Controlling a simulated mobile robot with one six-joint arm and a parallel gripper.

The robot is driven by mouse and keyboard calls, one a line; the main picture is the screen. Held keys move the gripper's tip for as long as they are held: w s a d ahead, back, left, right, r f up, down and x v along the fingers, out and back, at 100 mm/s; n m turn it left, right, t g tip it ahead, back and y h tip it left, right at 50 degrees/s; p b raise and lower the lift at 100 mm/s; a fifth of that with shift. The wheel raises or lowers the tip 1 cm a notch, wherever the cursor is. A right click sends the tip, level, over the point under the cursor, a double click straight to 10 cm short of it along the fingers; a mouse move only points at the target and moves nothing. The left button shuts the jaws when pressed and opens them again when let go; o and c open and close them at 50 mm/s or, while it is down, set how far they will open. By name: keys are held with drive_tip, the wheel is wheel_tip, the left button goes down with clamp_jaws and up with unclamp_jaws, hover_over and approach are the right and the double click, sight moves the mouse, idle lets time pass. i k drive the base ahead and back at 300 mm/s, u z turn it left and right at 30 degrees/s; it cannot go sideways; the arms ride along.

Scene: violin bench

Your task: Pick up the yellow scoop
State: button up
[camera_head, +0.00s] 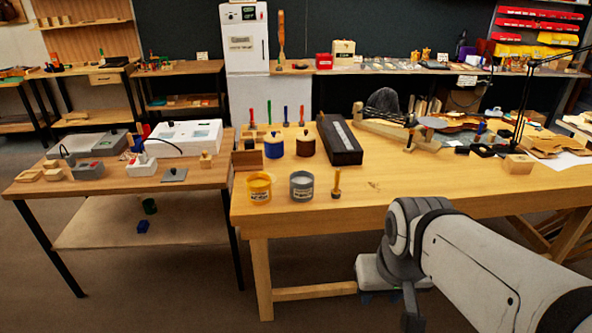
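A yellow round tub (260,188) with a pale label and open top stands near the front left corner of the wooden bench (450,185). It is the nearest yellow thing; I cannot make out a separate scoop shape or handle in it. A similar grey tub (301,186) stands just to its right. My arm comes in from the lower right. My gripper (380,294) seems to be low beside the bench's front edge, right of the tubs and well apart from them. Its fingers are too small and dark to read, and nothing held is visible.
A wooden-handled brush-like tool (336,184) stands right of the grey tub. Behind are a blue jar (273,146), a brown jar (305,145) and a long black case (340,141). A lower side table (110,178) adjoins left. The bench's front middle is mostly clear.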

sight(335, 192)
drive_tip(key=z, duration=0.35)
drive_tip(key=i, duration=1.35)
drive_tip(key=u, duration=0.5)
